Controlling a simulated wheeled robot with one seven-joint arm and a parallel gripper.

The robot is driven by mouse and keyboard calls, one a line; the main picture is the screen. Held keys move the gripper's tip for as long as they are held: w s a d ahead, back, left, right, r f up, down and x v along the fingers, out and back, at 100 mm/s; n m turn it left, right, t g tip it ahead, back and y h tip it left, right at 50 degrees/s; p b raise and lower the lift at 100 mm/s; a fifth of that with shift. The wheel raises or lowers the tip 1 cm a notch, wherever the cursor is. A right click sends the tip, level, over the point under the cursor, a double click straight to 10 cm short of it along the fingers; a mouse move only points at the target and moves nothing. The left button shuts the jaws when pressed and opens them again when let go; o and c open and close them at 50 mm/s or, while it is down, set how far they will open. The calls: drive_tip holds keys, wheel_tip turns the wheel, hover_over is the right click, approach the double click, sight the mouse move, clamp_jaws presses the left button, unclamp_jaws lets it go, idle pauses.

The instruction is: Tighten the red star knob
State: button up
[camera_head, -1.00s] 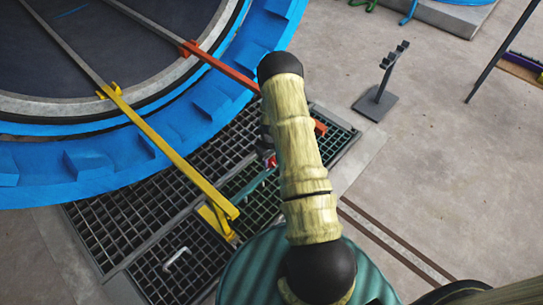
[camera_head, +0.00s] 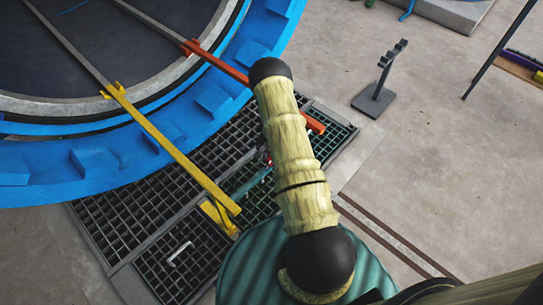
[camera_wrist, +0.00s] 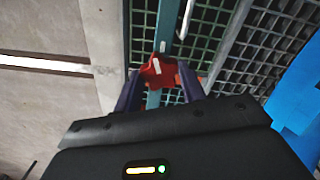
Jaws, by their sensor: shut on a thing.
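The red star knob (camera_wrist: 157,72) shows in the wrist view between the two dark fingers of my gripper (camera_wrist: 160,82). The gripper is shut on the knob, with a finger at its left and right sides. A pale mark crosses the knob's face. A teal bar (camera_wrist: 167,35) runs beyond the knob over the grating. In the head view my arm hides most of the knob and gripper; only a small bit of red (camera_head: 268,160) shows at the arm's left edge, near the end of the teal bar (camera_head: 250,183).
The large blue ring (camera_head: 95,160) of the autoclave fills the upper left, with a yellow bar (camera_head: 170,145) and a red bar (camera_head: 220,62) across it. Metal grating (camera_head: 115,225) lies below. A grey stand (camera_head: 375,98) is on the open concrete floor at right.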

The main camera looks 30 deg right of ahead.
drive_tip(key=m, duration=0.4)
drive_tip(key=shift+p, duration=0.4)
drive_tip(key=o, duration=1)
wheel_tip(320, 180, up, 17)
drive_tip(key=p, duration=0.4)
drive_tip(key=shift+r+p, duration=0.2)
drive_tip(key=shift+p, duration=0.2)
